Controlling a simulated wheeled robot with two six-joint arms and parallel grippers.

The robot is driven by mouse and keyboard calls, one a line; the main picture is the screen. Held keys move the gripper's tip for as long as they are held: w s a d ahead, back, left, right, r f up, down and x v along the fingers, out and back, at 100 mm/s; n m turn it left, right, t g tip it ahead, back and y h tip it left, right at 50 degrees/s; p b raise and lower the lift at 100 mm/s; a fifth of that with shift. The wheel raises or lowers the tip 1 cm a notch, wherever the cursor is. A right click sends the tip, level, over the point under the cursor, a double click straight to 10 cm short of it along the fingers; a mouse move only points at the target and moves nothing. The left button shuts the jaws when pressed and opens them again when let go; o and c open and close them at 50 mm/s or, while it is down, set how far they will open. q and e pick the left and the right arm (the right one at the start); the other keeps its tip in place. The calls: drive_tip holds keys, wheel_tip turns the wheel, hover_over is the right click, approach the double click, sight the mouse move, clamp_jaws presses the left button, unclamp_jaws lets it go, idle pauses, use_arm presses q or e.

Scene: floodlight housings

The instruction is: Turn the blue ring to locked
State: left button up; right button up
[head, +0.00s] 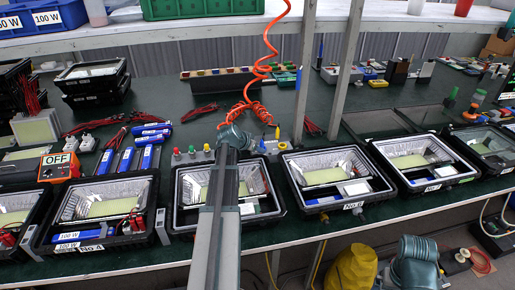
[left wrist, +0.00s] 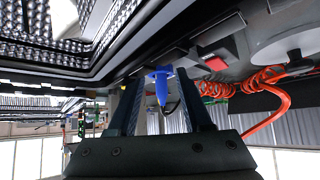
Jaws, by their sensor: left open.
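A blue piece (left wrist: 161,84), which appears to be the blue ring, has a wide collar and a narrow tapered end. It shows in the left wrist view beside the edge of a dark housing (left wrist: 110,62). My left gripper (left wrist: 163,98) is open, with one finger on each side of the blue piece. I cannot tell whether the fingers touch it, and no lock mark is readable. My right gripper is out of view.
Several more housings stand in a row, including one at the right (head: 335,178). A red coiled hose (head: 247,108) hangs behind my wrist; it also shows in the left wrist view (left wrist: 265,78). Two grey posts rise behind. An orange box marked OFF (head: 60,166) stands left.

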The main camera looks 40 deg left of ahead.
use_arm(q)
drive_tip(key=p+v, duration=0.8)
drive_tip(key=v, duration=0.4)
drive_tip(key=shift+s+r, duration=0.1)
drive_tip(key=shift+r, duration=0.2)
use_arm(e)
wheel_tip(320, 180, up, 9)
use_arm(q)
drive_tip(key=shift+d+f, duration=0.1)
